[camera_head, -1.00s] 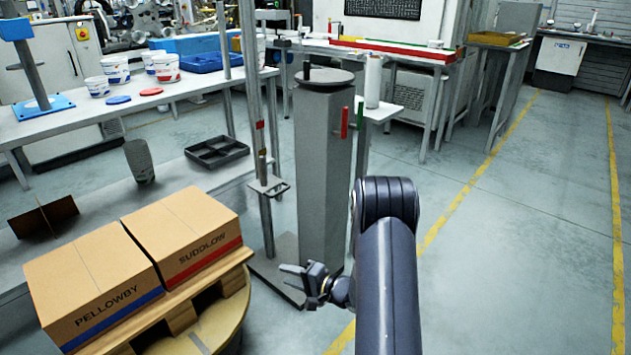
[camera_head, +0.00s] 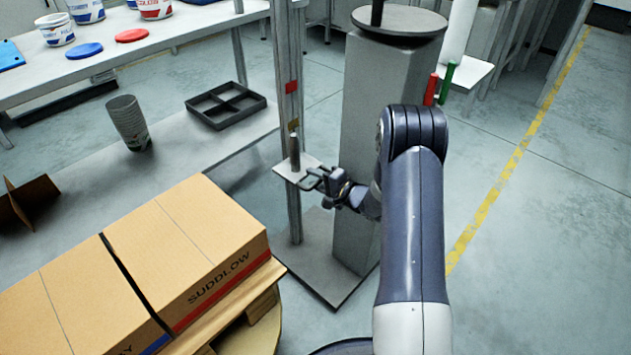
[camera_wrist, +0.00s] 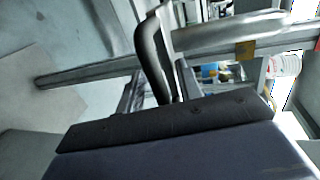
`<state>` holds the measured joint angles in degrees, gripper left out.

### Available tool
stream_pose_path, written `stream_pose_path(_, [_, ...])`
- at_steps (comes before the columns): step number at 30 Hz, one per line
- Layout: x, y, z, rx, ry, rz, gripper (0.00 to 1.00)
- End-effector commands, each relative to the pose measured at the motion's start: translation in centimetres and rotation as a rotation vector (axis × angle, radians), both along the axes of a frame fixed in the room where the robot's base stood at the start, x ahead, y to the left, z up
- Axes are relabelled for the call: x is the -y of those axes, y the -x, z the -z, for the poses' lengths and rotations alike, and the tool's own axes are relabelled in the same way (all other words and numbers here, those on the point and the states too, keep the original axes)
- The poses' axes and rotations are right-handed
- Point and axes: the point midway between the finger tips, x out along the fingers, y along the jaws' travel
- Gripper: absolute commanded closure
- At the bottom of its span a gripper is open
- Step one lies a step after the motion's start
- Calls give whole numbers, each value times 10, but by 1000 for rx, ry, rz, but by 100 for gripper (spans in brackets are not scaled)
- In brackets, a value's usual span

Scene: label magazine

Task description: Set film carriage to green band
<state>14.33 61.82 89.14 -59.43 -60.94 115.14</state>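The film carriage (camera_head: 290,171) is a small pale plate with an upright grey pin and a dark handle, low on a slim grey mast (camera_head: 289,60). The mast carries a red band (camera_head: 291,87) and, just above the carriage, a yellow band (camera_head: 293,124). No green band shows on the visible part of the mast. My gripper (camera_head: 318,181) is at the carriage's front right, at the handle. In the wrist view the dark curved handle (camera_wrist: 152,50) rises between my open fingers (camera_wrist: 158,90); whether they touch it is unclear.
A grey column (camera_head: 375,120) with a round top stands right behind the mast, with red (camera_head: 431,89) and green (camera_head: 447,78) upright bars beside it. Cartons (camera_head: 195,245) on a pallet are front left. A divided black tray (camera_head: 226,106) and stacked cups (camera_head: 128,122) lie left.

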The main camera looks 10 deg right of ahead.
Motion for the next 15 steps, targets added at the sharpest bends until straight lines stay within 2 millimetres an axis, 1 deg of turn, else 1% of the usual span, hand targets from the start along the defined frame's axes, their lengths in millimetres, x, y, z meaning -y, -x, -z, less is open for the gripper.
stream_pose_path(9, [-2, -3, 0, 0, 0, 0, 66])
stream_pose_path(15, [-2, -2, 1, -1, 0, 0, 82])
